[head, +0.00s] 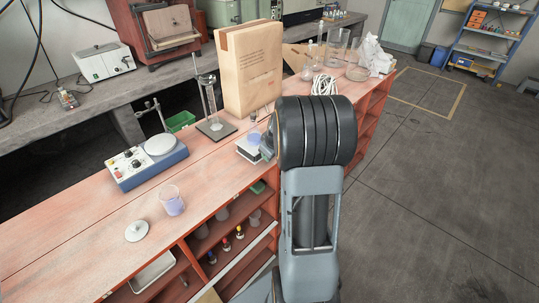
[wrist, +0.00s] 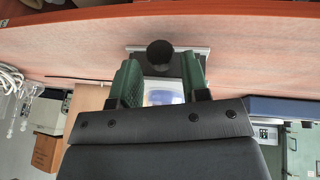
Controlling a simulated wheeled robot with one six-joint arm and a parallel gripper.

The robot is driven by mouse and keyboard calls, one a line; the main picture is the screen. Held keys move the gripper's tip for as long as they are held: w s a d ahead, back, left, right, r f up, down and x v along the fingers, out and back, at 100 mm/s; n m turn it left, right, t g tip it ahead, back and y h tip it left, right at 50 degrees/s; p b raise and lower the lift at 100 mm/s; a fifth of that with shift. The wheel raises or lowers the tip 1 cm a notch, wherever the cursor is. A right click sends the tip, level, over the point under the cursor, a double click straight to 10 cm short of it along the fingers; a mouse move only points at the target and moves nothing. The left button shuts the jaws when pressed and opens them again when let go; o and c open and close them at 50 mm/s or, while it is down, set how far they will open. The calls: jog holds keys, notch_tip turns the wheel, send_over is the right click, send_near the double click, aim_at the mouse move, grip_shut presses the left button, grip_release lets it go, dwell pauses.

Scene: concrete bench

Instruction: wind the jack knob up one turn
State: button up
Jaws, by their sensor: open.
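The jack (head: 248,148) stands on the red bench with a small vessel of bluish liquid (head: 254,138) on its top. Its round black knob (wrist: 160,53) shows in the wrist view in front of a pale jack plate (wrist: 199,51). My gripper (wrist: 160,68) is open, with one green finger on each side of the knob and a visible gap at both sides. I cannot tell how deep the knob sits between the fingertips. The bluish vessel (wrist: 162,97) also shows between the fingers. In the head view my arm hides the knob and most of the gripper.
A stand with a glass cylinder (head: 211,100) and a tall cardboard box (head: 250,70) stand behind the jack. Coiled white cable (head: 325,85) and glassware lie beyond my arm.

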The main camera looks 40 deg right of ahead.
jog(key=shift+x, duration=1.2)
jog(key=shift+c, duration=0.4)
jog(key=c, duration=0.5)
jog(key=shift+d+f+b, duration=0.2)
jog(key=shift+f+b, duration=0.05)
jog(key=shift+b, duration=0.45)
jog(key=shift+c, duration=0.2)
jog(key=shift+y+b, duration=0.55)
jog(key=shift+y, duration=0.05)
jog(key=shift+r+m+g+y+b, duration=0.25)
jog(key=shift+m+g+y+b, duration=0.05)
jog(key=shift+y, duration=0.5)
jog(key=o, duration=0.6)
